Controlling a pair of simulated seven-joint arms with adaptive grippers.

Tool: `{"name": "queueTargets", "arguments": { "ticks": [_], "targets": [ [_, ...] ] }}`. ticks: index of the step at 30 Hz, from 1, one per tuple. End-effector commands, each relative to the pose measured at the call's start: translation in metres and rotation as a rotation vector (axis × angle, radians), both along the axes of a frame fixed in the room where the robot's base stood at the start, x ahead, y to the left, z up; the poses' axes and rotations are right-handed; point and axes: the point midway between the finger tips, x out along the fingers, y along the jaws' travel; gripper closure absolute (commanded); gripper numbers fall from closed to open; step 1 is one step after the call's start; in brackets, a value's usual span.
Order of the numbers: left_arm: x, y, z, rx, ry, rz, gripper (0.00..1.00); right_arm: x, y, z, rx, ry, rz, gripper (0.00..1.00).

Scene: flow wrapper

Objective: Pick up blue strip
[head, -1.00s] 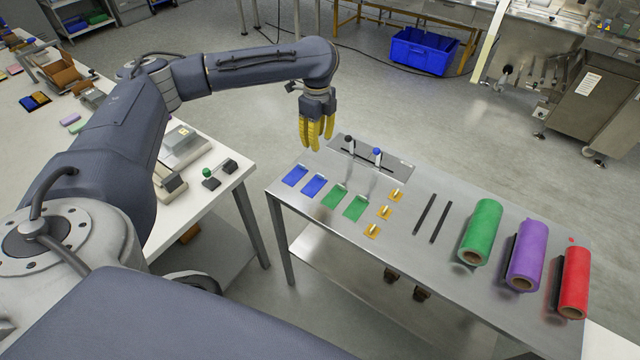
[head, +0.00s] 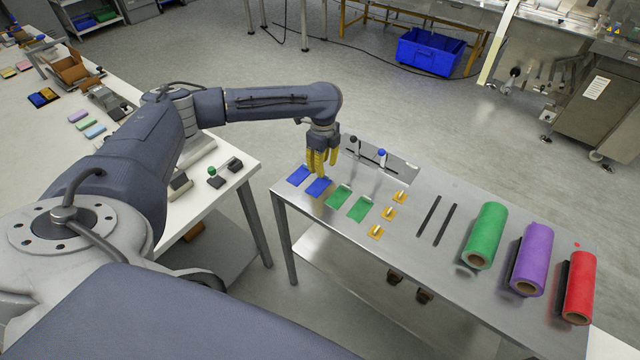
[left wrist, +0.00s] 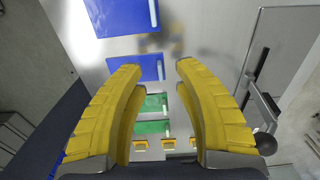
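Two blue strips lie flat at the left end of the metal table. One blue strip (head: 299,175) is nearer the table's left edge, and the other blue strip (head: 318,187) is just right of it, under my left gripper (head: 320,172). In the left wrist view, one blue strip (left wrist: 118,22) is at the top and the second blue strip (left wrist: 135,68) lies beyond and between the yellow fingers. My left gripper (left wrist: 150,75) is open, with nothing between its fingers, pointing down above the strips. Whether the fingertips touch the table is unclear. My right gripper is not visible.
Two green strips (head: 361,208) and several orange pieces (head: 376,232) lie to the right. Black bars (head: 429,216) and green (head: 485,235), purple (head: 530,258) and red (head: 578,287) rolls follow. A plate with upright knobs (head: 381,157) stands behind the strips.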

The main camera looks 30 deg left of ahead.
Motion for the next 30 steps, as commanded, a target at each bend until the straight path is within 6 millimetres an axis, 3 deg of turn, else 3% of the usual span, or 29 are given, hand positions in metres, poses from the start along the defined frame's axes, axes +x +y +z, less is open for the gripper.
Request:
{"name": "queueTargets", "arguments": {
  "ticks": [9, 18, 26, 30],
  "targets": [
    [-0.001, -0.002, -0.037, 0.000, 0.001, 0.000, 0.69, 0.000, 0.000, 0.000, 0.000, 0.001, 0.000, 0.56],
    [-0.001, -0.001, -0.039, 0.000, 0.000, -0.001, 0.70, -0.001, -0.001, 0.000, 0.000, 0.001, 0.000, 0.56],
    [-0.001, -0.001, -0.039, 0.000, 0.000, -0.001, 1.00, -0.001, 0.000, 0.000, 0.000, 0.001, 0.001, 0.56],
    [-0.001, -0.001, -0.039, 0.000, 0.000, -0.001, 1.00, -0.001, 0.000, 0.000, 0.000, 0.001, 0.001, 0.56]
  ]
}}
